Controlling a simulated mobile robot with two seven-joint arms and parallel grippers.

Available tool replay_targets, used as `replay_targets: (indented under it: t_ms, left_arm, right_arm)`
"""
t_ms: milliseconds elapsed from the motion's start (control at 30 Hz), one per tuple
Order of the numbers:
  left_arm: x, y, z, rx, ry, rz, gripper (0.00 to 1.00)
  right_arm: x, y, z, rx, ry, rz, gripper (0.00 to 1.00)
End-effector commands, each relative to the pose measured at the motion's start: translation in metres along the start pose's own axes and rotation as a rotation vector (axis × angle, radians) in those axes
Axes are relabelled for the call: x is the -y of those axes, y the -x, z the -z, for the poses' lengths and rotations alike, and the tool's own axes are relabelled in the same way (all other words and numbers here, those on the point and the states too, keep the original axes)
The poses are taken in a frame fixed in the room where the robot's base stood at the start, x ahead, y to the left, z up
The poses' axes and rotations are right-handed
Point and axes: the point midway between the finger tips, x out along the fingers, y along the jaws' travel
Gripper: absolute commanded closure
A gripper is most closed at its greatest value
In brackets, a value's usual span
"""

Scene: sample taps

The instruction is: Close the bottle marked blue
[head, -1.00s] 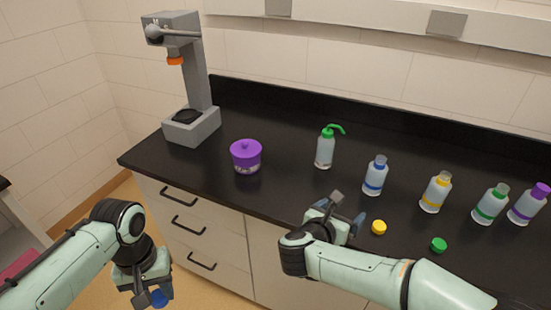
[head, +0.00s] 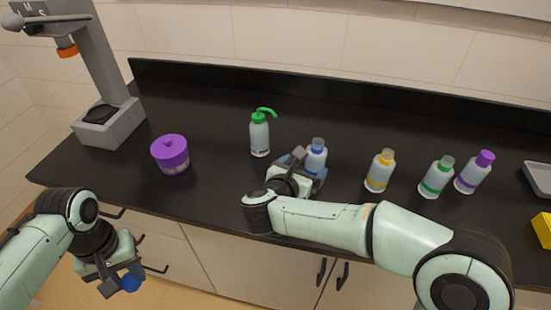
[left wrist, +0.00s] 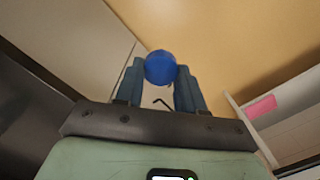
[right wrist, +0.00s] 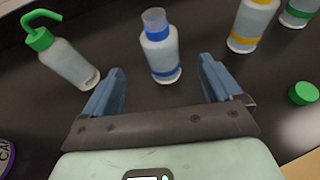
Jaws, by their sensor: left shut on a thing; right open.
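The blue-marked bottle (head: 315,158) stands upright and uncapped on the black bench; the right wrist view shows its blue band and bare neck (right wrist: 160,48). My right gripper (head: 305,172) is open, its fingers on either side of the bottle's near side in the head view. In the right wrist view the bottle stands just ahead, between the lines of the two fingers (right wrist: 158,88), apart from both.
A green-spouted wash bottle (head: 260,137) stands left of the blue-marked bottle; yellow (head: 381,172), green (head: 437,178) and purple-capped (head: 474,172) bottles stand to its right. A loose green cap (right wrist: 302,93) lies on the bench. A purple tub (head: 171,156) and grey stand (head: 110,125) are left.

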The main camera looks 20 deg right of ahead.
Motion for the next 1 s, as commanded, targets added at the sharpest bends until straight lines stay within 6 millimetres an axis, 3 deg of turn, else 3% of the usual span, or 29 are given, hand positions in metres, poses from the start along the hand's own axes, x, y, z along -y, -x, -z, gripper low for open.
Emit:
replay_targets:
  t_ms: [233, 600, 1000]
  left_arm:
    - [0.0, 0.001, 0.0, 0.0, 0.0, 0.0, 0.89]
    - [0.0, 0.008, 0.0, -0.003, 0.0, 0.0, 0.89]
    - [0.0, 0.009, 0.0, -0.003, 0.0, 0.0, 0.89]
  right_arm:
    - [0.0, -0.007, 0.0, -0.001, 0.0, 0.002, 0.08]
    - [0.0, -0.064, 0.0, 0.0, 0.001, 0.001, 0.08]
    - [0.0, -0.07, 0.0, 0.0, 0.001, 0.001, 0.08]
